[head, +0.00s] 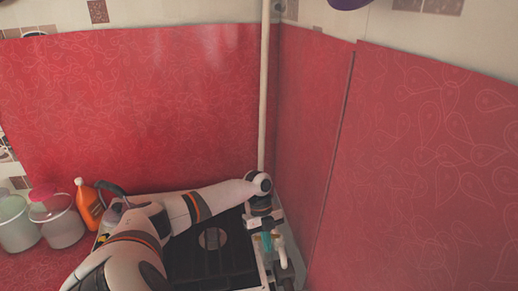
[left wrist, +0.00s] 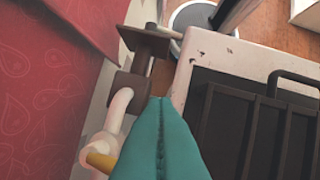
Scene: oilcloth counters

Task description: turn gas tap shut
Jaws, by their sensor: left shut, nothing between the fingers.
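The gas tap shows in the left wrist view as a grey-brown block (left wrist: 131,84) with a flat plate at its far end, on a bent white pipe (left wrist: 117,108). A yellow piece (left wrist: 100,161) sticks out from the pipe nearer the camera; I cannot tell which part is the handle. In the head view the white pipe (head: 281,249) stands at the stove's right side. My left gripper (head: 267,241) has teal fingers, shut and empty, just beside the pipe. Its fingertips (left wrist: 157,103) lie close to the block; contact is unclear. My right gripper is not in view.
The stove (head: 195,265) with dark grates lies under my left arm; its pale edge (left wrist: 187,80) is close to the fingers. Red-covered walls (head: 310,130) meet in the corner, with a vertical pipe (head: 264,90). Buckets (head: 62,230) and an orange bottle (head: 90,208) stand at left.

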